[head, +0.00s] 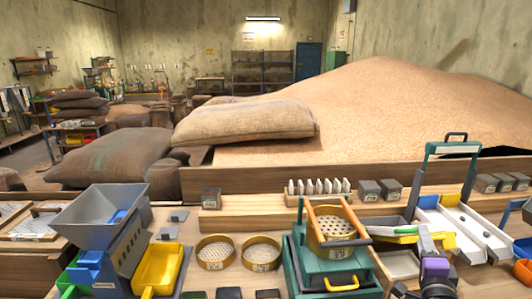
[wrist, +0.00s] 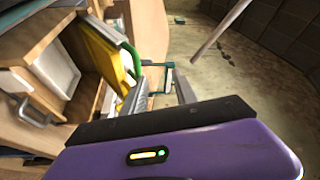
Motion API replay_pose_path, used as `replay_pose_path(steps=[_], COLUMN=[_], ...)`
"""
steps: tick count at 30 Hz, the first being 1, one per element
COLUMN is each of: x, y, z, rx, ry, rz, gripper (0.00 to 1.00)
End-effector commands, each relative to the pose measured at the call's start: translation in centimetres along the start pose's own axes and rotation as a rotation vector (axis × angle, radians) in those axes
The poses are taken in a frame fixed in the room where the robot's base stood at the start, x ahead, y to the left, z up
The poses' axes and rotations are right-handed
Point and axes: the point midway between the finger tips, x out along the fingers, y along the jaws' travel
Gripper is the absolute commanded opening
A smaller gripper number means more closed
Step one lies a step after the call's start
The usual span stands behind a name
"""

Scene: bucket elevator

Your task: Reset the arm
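My gripper (wrist: 158,88) shows in the wrist view beyond its purple housing and black bar. Its two grey fingers stand apart, and I see nothing held between them. In the head view the purple and black end of my arm (head: 435,268) is at the lower right, over the bench. It is in front of the white chute tray (head: 462,228) and right of the green sieve machine (head: 335,272). The fingertips are not clear in the head view.
A grey hopper (head: 103,212) and a yellow scoop bin (head: 160,268) stand at the left of the bench. Round sieves (head: 214,252) and dark boxes (head: 368,190) stand around the middle. A large grain heap (head: 400,105) and sacks (head: 245,122) lie behind the bench.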

Motion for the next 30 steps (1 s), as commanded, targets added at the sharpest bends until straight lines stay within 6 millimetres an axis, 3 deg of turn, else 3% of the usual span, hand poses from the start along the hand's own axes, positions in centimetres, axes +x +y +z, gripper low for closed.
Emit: replay_pose_path(steps=[1, 3, 11, 21, 30], x=[-0.3, -1.3, -8.3, -22.1, -34.2], y=[-1.3, -2.1, -1.8, 0.6, 1.2], z=[-0.1, 0.0, 1.3, 3.6, 4.5], rx=[-0.060, -0.160, -0.538, -0.990, -1.247], ry=[0.004, 0.007, -0.011, -0.093, -0.202], rz=[-0.033, -0.064, -0.138, -0.198, -0.223], gripper=[0.34, 0.34, 0.34, 0.34, 0.34])
